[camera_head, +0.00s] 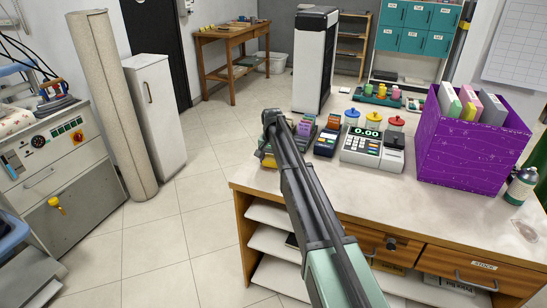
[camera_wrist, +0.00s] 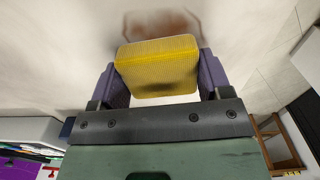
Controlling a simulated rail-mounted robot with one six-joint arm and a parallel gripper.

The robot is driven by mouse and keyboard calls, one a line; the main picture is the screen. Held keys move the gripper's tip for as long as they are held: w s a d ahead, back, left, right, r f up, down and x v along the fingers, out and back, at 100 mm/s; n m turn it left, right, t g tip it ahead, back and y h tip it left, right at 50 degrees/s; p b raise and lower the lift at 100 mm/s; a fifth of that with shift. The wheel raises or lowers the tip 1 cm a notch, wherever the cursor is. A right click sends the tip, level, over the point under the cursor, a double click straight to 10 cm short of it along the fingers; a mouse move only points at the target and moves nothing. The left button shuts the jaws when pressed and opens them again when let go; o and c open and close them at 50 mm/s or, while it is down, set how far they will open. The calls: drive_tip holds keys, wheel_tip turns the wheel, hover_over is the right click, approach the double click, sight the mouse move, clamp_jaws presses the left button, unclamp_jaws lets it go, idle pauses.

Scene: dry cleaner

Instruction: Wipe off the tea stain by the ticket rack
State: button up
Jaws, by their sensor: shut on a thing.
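My gripper (camera_wrist: 155,80) is shut on a yellow sponge (camera_wrist: 158,68), with one purple finger on each side of it. In the head view my gripper (camera_head: 268,150) is at the counter's left end, largely behind my arm, and a bit of yellow shows there. A reddish-brown stain (camera_wrist: 160,22) lies on the pale surface just beyond the sponge in the wrist view. The sponge covers its near part; I cannot tell whether they touch. In the head view my arm hides this stain. Dark racks with coloured slips (camera_head: 328,138) stand right of my gripper.
A cash register (camera_head: 368,148), lidded jars (camera_head: 352,117) and a purple box (camera_head: 470,150) stand farther right on the counter (camera_head: 440,205). A bottle (camera_head: 521,186) stands near the right edge, with a faint brownish mark (camera_head: 526,230) before it. Tiled floor is free at left.

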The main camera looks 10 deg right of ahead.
sight(266, 171)
drive_tip(key=shift+s+a, duration=0.65)
drive_tip(key=shift+s, duration=0.3)
drive_tip(key=shift+s+a, duration=0.65)
drive_tip(key=shift+s, duration=0.3)
drive_tip(key=shift+w+a+r, duration=0.1)
drive_tip(key=shift+w, duration=0.25)
drive_tip(key=shift+w+d, duration=0.4)
drive_tip(key=shift+w, duration=0.35)
drive_tip(key=shift+w+d, duration=0.75)
drive_tip(key=shift+w, duration=0.35)
drive_tip(key=shift+w+d, duration=0.75)
drive_tip(key=shift+w, duration=0.3)
drive_tip(key=shift+s+a, duration=0.65)
drive_tip(key=shift+s, duration=0.35)
drive_tip(key=shift+s+a, duration=0.7)
drive_tip(key=shift+s, duration=0.35)
drive_tip(key=shift+s+a, duration=0.65)
drive_tip(key=shift+s, duration=0.35)
wheel_tip(266, 171, up, 7)
drive_tip(key=p, duration=0.7)
drive_tip(key=shift+r, duration=0.15)
drive_tip(key=f+b, duration=0.3)
drive_tip(key=f, duration=0.1)
drive_tip(key=f+b, duration=0.2)
drive_tip(key=shift+s+d+b, duration=0.15)
drive_tip(key=shift+d+b, duration=0.1)
drive_tip(key=shift+b, duration=0.05)
